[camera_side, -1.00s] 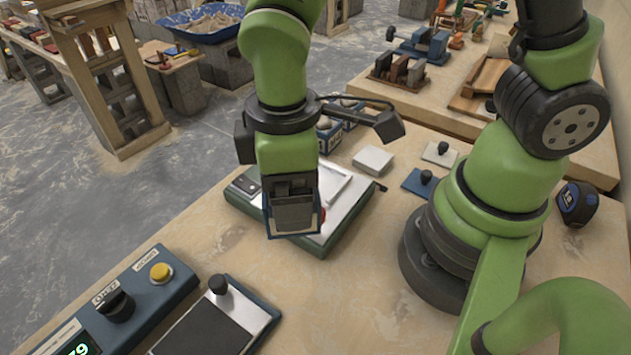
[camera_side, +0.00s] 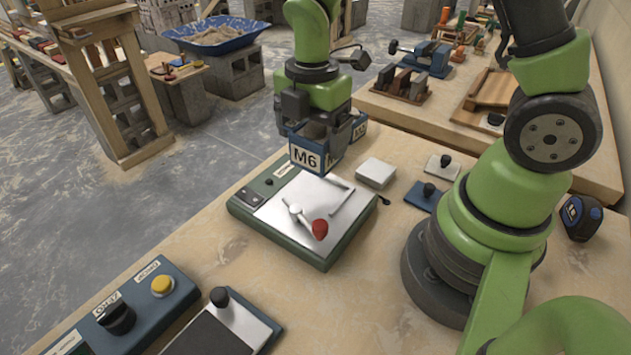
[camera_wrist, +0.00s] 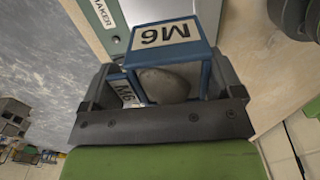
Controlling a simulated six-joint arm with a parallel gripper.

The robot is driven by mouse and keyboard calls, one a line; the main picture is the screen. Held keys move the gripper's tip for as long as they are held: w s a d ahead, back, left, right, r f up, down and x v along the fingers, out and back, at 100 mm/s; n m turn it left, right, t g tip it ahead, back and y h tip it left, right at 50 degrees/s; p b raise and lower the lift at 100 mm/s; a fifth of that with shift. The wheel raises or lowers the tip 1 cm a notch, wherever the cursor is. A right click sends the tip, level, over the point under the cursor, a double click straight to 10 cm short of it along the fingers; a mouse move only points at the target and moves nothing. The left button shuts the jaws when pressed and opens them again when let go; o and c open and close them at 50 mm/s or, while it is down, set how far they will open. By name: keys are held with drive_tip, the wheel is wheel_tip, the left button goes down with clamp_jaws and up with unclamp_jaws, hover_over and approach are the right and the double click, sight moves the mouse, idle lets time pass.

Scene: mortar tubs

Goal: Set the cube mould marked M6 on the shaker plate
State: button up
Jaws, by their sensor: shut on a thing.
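The cube mould marked M6 (camera_side: 306,158) is blue with white labels. In the wrist view, the mould (camera_wrist: 172,42) shows a rounded grey mass inside its frame. My gripper (camera_side: 316,132) is shut on it, and its jaws flank it in the wrist view (camera_wrist: 165,95). The mould looks upright and hangs above the far side of the shaker plate (camera_side: 275,212), seemingly not touching it. The plate is a pale metal top on a green base, with a bar, a clamp lever and a red knob (camera_side: 320,229). The mould hides part of its far edge.
Another blue mould (camera_side: 360,126) shows partly behind my gripper. A control box (camera_side: 140,300) and a dark-topped plate (camera_side: 222,328) are at the front left. Bare bench lies between.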

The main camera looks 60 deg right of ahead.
sight(312, 129)
wheel_tip(312, 129, down, 8)
drive_tip(key=shift+r, duration=0.2)
drive_tip(key=shift+f, duration=0.1)
drive_tip(key=o, duration=1)
drive_tip(key=shift+o, duration=0.2)
wheel_tip(312, 129, up, 12)
drive_tip(key=shift+r, duration=0.1)
drive_tip(key=s+r+m+t+y, duration=0.1)
drive_tip(key=s+r+m+t, duration=0.2)
drive_tip(key=s+r+m, duration=0.3)
drive_tip(key=s+a+r+m+t+y, duration=0.1)
drive_tip(key=s+r+m+t, duration=0.3)
drive_tip(key=m, duration=1.2)
drive_tip(key=shift+s+a+r, duration=0.25)
drive_tip(key=shift+s+r, duration=0.85)
drive_tip(key=shift+r, duration=0.4)
